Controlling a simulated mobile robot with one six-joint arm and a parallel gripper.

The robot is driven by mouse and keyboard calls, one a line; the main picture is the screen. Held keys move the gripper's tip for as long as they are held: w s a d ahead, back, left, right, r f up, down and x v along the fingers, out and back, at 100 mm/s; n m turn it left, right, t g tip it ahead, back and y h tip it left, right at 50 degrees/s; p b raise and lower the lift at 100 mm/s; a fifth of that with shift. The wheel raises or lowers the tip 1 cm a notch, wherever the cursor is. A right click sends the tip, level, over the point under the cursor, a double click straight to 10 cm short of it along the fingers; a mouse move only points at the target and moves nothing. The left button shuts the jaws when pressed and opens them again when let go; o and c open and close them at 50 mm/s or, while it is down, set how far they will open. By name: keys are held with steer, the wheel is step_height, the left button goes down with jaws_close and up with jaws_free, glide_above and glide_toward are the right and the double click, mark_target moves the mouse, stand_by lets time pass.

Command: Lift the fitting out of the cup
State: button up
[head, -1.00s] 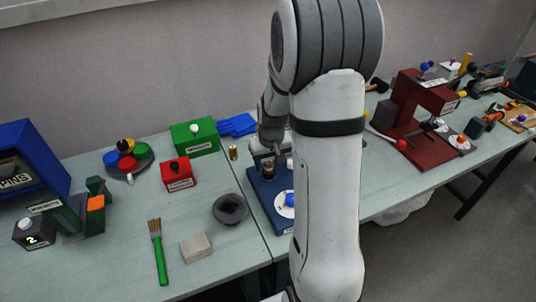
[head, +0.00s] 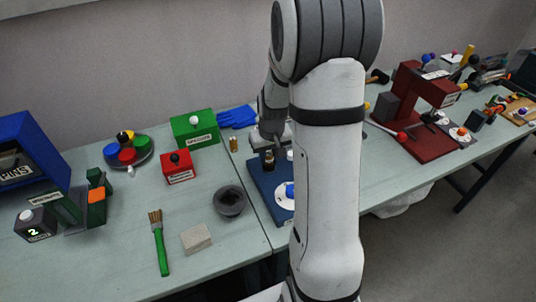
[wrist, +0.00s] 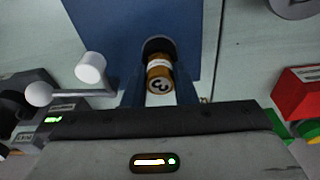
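The brass fitting (wrist: 159,76), with a pale band and a "3" on its end, shows in the wrist view between my gripper's two blue-grey fingers (wrist: 160,85). Its far end is at the dark round cup (wrist: 158,46) on the blue base; I cannot tell how deep it sits. The fingers lie close on both sides of it; whether they touch it is not clear. In the head view the fitting (head: 269,160) stands over the blue base (head: 263,186), just below my gripper (head: 268,143), which is partly hidden by my arm.
A white-knobbed lever (wrist: 90,67) is left of the fingers in the wrist view. In the head view a small brass piece (head: 234,145), a red box (head: 178,168), a green box (head: 195,129) and a dark bowl (head: 229,201) stand to the left.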

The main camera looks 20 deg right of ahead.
mark_target(269, 153)
steer(key=c, duration=0.4)
steer(key=shift+r, duration=0.1)
steer(key=shift+r+p, duration=1.85)
steer(key=shift+r, duration=1.1)
